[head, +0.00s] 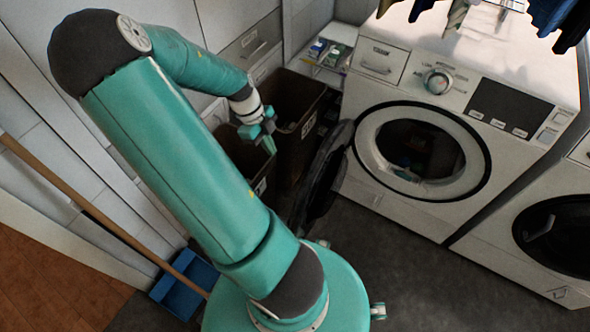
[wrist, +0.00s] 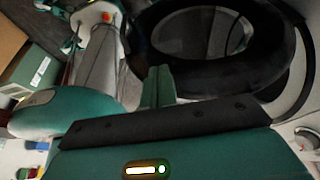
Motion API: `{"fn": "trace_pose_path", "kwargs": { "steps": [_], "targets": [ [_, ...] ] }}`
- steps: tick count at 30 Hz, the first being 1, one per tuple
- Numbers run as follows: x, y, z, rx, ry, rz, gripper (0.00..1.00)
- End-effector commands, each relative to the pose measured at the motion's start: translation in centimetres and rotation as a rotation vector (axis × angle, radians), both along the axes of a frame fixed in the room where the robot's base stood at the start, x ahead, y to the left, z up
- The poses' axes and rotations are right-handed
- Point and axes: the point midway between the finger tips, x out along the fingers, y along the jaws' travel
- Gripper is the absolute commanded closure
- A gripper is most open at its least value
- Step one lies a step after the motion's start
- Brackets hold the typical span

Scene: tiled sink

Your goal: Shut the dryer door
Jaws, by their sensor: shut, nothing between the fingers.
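The dryer (head: 470,90) is a white front-loading machine at the upper right of the head view. Its round black door (head: 322,175) stands wide open, swung out to the left of the opening (head: 418,152). In the wrist view the dark door ring (wrist: 210,75) fills the upper middle and right. My gripper (head: 266,138) is shut and empty, to the left of the open door, over the bins. In the wrist view its closed fingers (wrist: 158,85) point toward the door ring. I cannot tell whether they touch it.
Dark bins (head: 295,125) stand left of the dryer, close behind my gripper. A second machine (head: 550,225) stands at the right. Clothes (head: 560,18) hang above the dryer. A blue dustpan (head: 185,285) and a wooden handle (head: 100,215) are at the lower left. The floor (head: 400,270) before the dryer is clear.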

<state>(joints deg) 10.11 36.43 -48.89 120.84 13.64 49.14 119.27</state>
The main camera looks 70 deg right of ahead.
Motion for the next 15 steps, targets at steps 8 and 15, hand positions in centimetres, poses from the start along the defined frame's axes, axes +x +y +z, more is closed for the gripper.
{"fn": "trace_pose_path", "kwargs": {
  "steps": [8,15],
  "targets": [
    [-1.2,0.1,-2.4,-0.004,0.008,-0.014,1.00],
    [-3.0,0.3,-6.8,-0.003,0.007,-0.014,1.00]
  ]
}}
